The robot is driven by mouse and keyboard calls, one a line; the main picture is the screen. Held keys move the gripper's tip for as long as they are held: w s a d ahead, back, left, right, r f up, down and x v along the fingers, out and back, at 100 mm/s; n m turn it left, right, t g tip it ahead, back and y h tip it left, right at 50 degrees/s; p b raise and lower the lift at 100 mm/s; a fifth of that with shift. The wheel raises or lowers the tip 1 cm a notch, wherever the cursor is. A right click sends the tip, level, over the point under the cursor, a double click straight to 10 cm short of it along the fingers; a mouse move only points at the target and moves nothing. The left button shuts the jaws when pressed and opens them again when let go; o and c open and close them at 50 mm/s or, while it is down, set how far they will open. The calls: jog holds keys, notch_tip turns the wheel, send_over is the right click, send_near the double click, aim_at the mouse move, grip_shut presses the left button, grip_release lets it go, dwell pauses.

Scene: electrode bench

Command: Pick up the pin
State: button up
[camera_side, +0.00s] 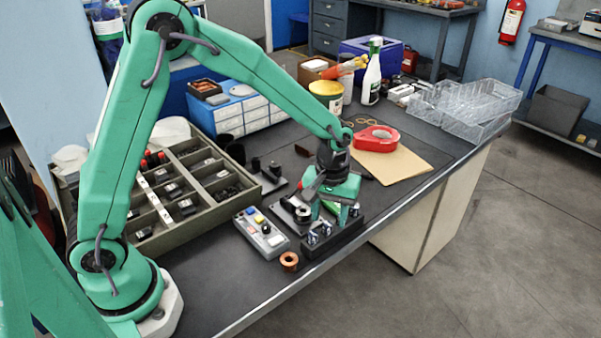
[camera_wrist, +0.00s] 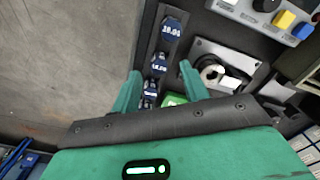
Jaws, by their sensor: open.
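Several pins with dark blue, numbered tops stand in a row in a black block (camera_side: 332,246). The largest pin (camera_wrist: 171,29) is at the top of the row in the wrist view, with a smaller one (camera_wrist: 158,63) below it and still smaller ones further down. In the side view the pins (camera_side: 312,238) show as shiny metal posts at the front edge of the bench. My gripper (camera_side: 331,214) is open and points down over the block. In the wrist view its green fingers (camera_wrist: 160,70) are on either side of the row, with nothing held. Exact height above the pins is unclear.
A grey control box (camera_side: 262,234) with coloured buttons and a copper ring (camera_side: 289,261) lie left of the block. A metal plate with a round part (camera_wrist: 214,74) is close beside the row. A compartment tray (camera_side: 150,220) is further left. The bench edge is close in front.

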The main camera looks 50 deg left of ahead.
aim_at(327, 233)
jog(key=shift+f, duration=1.15)
grip_shut()
